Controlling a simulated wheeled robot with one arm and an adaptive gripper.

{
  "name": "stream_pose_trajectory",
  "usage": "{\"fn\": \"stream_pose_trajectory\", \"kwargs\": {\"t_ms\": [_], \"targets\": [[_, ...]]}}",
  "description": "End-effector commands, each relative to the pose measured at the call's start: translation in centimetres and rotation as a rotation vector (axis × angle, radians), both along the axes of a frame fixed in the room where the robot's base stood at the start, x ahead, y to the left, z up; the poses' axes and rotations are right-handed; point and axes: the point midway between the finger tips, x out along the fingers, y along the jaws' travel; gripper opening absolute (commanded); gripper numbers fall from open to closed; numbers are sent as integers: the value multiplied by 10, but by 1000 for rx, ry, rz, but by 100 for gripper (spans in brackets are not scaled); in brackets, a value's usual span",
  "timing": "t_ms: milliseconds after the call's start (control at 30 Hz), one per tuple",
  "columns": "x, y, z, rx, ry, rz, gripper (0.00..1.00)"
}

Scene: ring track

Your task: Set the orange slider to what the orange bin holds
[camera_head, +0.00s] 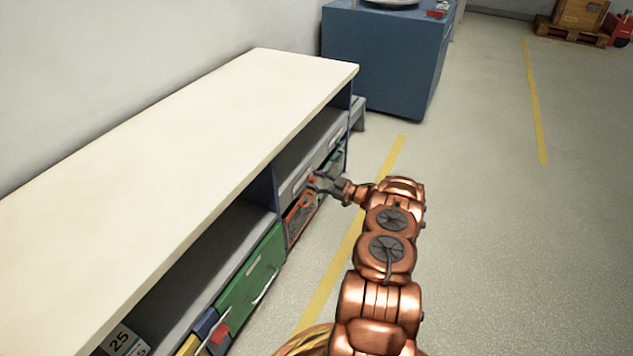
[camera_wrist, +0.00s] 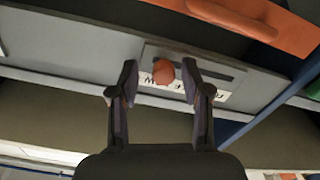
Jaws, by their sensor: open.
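The orange slider's round knob (camera_wrist: 163,73) sits in a dark slot on a grey panel in the wrist view. A white label strip (camera_wrist: 219,95) with black letters runs along the slot, but my fingers cover part of it and I cannot read it whole. My gripper (camera_wrist: 159,80) is open, with one finger on each side of the knob; I cannot tell whether either touches it. In the head view my gripper (camera_head: 322,183) is at the front of the shelf unit. The orange bin (camera_head: 299,216) is just below it; its contents are too small to tell.
The long bench (camera_head: 190,130) has a bare cream top. A green bin (camera_head: 250,280) and a card reading 25 (camera_head: 119,343) are in the nearer bay. A blue cabinet (camera_head: 385,55) stands beyond the bench. The floor to the right is clear.

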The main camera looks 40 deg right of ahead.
Motion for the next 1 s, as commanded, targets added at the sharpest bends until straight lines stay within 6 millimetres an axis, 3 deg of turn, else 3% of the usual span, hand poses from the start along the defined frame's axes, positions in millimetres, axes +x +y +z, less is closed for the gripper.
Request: {"fn": "stream_pose_trajectory", "kwargs": {"t_ms": [167,700,1000], "targets": [[-12,-6,0,0,1,-3,48],[-98,-39,0,-1,1,-3,48],[-112,-44,0,0,-1,-2,48]]}}
